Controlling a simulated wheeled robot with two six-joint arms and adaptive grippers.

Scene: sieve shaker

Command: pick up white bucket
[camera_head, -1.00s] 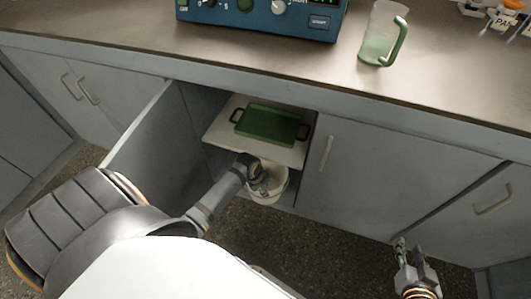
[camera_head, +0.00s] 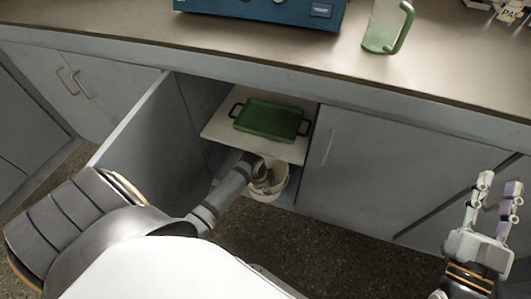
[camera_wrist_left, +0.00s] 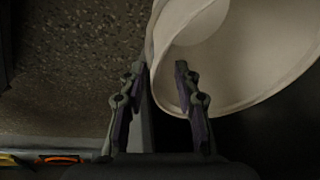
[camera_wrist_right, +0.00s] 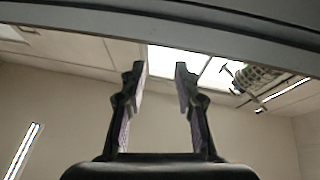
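The white bucket (camera_head: 281,181) stands low in the open cabinet, under the shelf, partly hidden by my left arm. My left gripper (camera_head: 264,184) is at the bucket in the head view, its fingers mostly hidden. In the left wrist view the bucket (camera_wrist_left: 262,85) fills the upper right. There my left gripper (camera_wrist_left: 159,72) has its fingers apart, with the bucket's rim and wall edge between or just beyond the tips. I cannot tell whether they touch the wall. My right gripper (camera_head: 493,190) is raised at the right, open and empty; its wrist view (camera_wrist_right: 159,72) shows nothing between the fingers.
A green tray with dark handles (camera_head: 268,119) lies on the white shelf (camera_head: 222,129) above the bucket. The open cabinet door (camera_head: 142,135) stands to the left. A jug (camera_head: 385,28) and a blue device (camera_head: 285,10) stand on the counter (camera_head: 150,25).

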